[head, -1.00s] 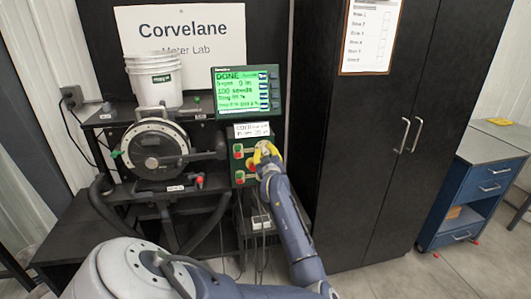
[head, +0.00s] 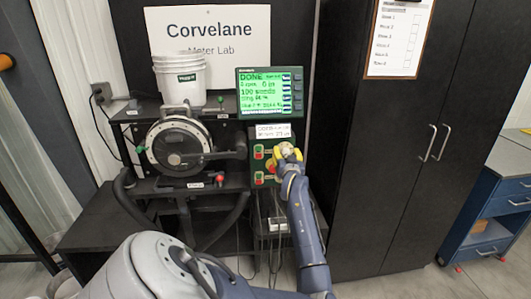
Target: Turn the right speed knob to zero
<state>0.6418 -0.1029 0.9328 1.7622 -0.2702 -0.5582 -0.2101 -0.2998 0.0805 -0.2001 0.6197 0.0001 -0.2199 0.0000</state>
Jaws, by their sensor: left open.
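The green control box (head: 260,156) sits below the display, with red and green buttons on its left side. My left gripper (head: 288,151), with yellow on its fingers, is at the upper right of this box. It is open and covers the area there, so the right speed knob cannot be made out. I cannot tell whether the fingers touch a knob. The display (head: 270,93) is lit green and reads DONE, with 100 seeds on a lower line. My right gripper is not in view.
The round seed meter (head: 178,147) stands on the black bench left of the control box. A white bucket (head: 179,75) is above it. A tall black cabinet (head: 400,150) stands close on the right. Cables hang below the box.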

